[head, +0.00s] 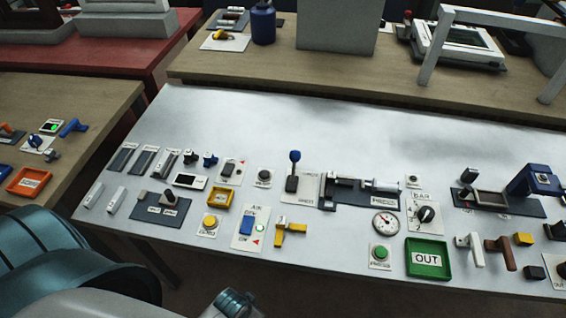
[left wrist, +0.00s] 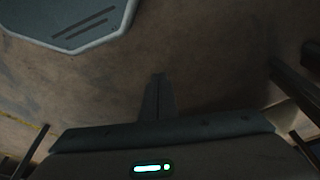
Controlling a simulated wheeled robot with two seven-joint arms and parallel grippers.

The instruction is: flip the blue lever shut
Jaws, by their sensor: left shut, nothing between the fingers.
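Several blue parts could be the blue lever, and I cannot tell which. A blue-knobbed stick (head: 294,157) stands upright on a dark base further back. My left gripper (left wrist: 158,82) shows in the left wrist view, shut and empty over a brown floor, away from the panel parts. My right gripper is in neither view.
A grey panel table (head: 330,120) holds the controls, including a yellow valve handle (head: 291,232), a gauge (head: 385,223) and a green OUT tray (head: 447,260). A wooden table (head: 60,92) stands left. The panel's back area is clear. Dark legs (left wrist: 297,92) show at the wrist view's right.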

